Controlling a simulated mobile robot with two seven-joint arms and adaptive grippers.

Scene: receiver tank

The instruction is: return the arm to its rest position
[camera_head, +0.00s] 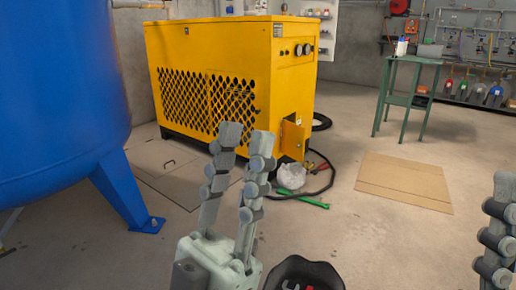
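My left gripper (245,137) shows at the lower middle of the head view. Its two grey jointed fingers point up and away from me, with a clear gap between the tips and nothing held in it. Seen from here, the fingers overlap the lower front of the yellow machine (212,52). My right gripper (500,225) shows only in part at the right edge. One jointed finger of it is in view and the rest is cut off, so how wide it stands is hidden.
A blue tank (60,90) on legs stands at the left. A dark round object (303,272) with something red in it is at the bottom. A green wrench (302,199) and crumpled white material (291,178) lie on the floor. Cardboard (405,183) lies at the right, before a green table (412,61).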

